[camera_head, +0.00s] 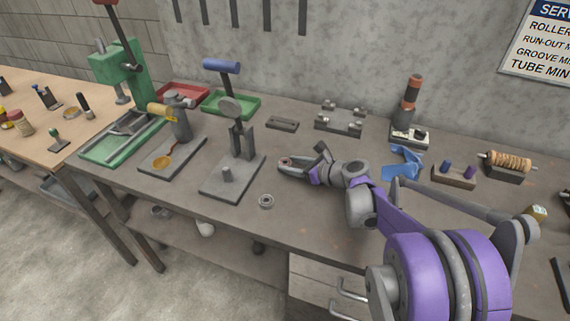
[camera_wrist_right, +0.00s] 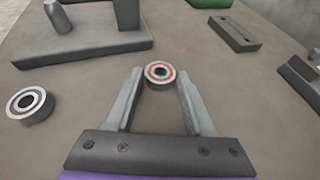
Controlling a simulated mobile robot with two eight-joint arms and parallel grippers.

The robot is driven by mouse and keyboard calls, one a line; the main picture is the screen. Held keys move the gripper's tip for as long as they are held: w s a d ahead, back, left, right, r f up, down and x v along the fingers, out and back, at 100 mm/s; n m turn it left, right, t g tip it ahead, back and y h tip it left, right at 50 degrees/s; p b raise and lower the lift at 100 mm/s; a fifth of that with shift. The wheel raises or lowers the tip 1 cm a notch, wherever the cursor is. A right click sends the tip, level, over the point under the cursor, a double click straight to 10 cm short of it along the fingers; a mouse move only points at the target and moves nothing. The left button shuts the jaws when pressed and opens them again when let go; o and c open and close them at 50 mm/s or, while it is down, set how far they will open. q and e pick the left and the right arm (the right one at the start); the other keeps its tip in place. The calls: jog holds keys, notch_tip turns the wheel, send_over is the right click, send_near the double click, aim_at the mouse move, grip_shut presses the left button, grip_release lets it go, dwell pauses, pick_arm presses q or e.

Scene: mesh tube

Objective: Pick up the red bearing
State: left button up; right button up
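The red bearing (camera_wrist_right: 160,73) is a small metal ring with a red band around a dark hole. In the right wrist view it lies on the bench top between the fingertips of my right gripper (camera_wrist_right: 160,76), with a narrow gap seeming to show on each side. In the head view my right gripper (camera_head: 286,167) reaches left over the bench, and the red bearing (camera_head: 285,161) shows small at its tips, partly hidden by the fingers. My right gripper looks open. My left gripper is in no view.
A plain grey bearing (camera_head: 266,201) lies on the bench near its front edge. A grey stand with a post (camera_head: 232,177) is left of the gripper. A small dark block (camera_head: 282,123) and a grey fixture (camera_head: 340,121) are behind. A blue part (camera_head: 403,163) is to the right.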

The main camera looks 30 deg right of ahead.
grip_shut()
jog(key=shift+r, duration=0.1)
